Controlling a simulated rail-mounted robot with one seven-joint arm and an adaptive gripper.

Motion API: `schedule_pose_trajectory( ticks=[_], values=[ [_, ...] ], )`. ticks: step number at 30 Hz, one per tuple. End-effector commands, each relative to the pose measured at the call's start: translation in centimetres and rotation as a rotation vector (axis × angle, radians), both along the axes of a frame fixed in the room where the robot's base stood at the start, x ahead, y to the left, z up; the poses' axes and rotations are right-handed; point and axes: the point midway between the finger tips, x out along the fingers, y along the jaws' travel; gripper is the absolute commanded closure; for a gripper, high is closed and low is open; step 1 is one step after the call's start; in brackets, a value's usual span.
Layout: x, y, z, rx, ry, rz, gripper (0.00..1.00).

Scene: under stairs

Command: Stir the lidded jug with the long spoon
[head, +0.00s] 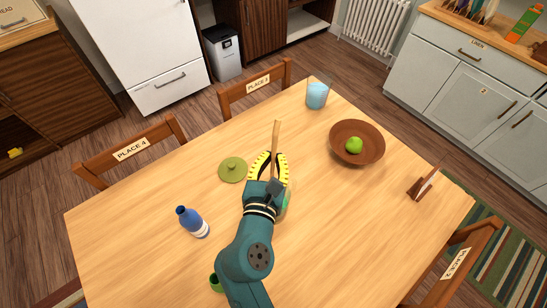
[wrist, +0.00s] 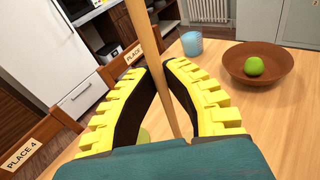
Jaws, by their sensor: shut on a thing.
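My gripper (head: 268,156) is shut on the wooden handle of the long spoon (head: 276,135), which stands nearly upright between the yellow-padded fingers. In the wrist view the spoon handle (wrist: 146,40) runs from the top edge down between my fingers (wrist: 167,68). The spoon's lower end is hidden. A round olive-green lid (head: 232,170) with a knob lies on the table left of my gripper. A pale greenish edge (head: 287,204) shows just right of my wrist. It may be the jug, but my arm hides most of it, and I cannot tell whether the spoon is inside.
On the table (head: 150,225) are a blue bottle (head: 192,222) at left, a light blue cup (head: 316,95) at the back, and a brown bowl (head: 343,151) with a green apple (head: 354,145). A small brown wooden stand (head: 422,184) is at right. Chairs surround the table.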

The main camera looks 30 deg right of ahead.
Motion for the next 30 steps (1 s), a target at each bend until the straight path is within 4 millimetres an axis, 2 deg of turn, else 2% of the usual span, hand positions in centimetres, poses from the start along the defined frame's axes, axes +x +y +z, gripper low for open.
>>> schedule_pose_trajectory(
  ticks=[1,30],
  values=[
    [0.0,0.1,-0.8,0.000,0.000,0.001,1.00],
    [-0.8,0.8,-7.8,0.001,0.001,0.000,1.00]
  ],
)
